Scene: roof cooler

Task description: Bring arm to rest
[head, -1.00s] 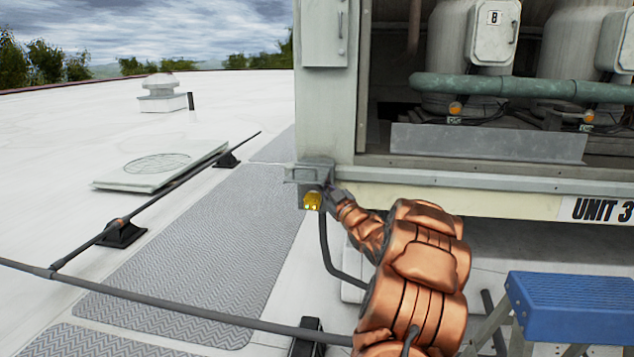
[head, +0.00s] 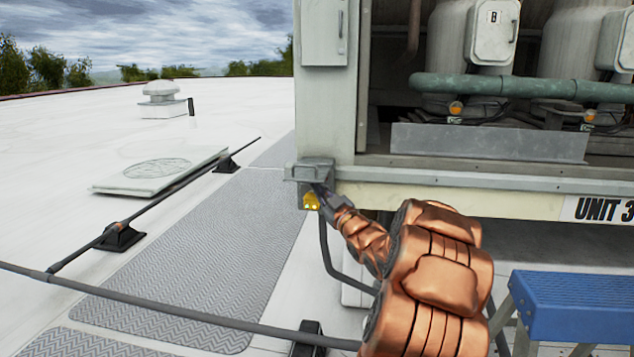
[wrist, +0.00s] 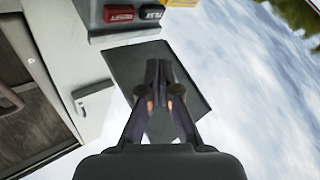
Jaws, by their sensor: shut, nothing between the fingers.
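My copper-coloured arm reaches in from the lower right of the head view. My gripper (head: 318,190) is at the corner of the unit, in front of a small grey box (head: 312,170) with a yellow part (head: 311,201) under it. In the wrist view my gripper (wrist: 161,68) has its fingers together, with nothing seen between them. Behind the fingers is a dark flat panel (wrist: 190,72). Beyond it at the top are a red labelled block (wrist: 119,15) and a dark labelled block (wrist: 152,12). Whether the fingertips touch the box cannot be told.
The open unit cabinet (head: 480,185) fills the right, with green pipe (head: 500,86) and compressors inside. A blue step (head: 580,305) stands at lower right. A dark conduit (head: 180,315) crosses the roof over a grey walkway mat (head: 220,230). Open roof lies left.

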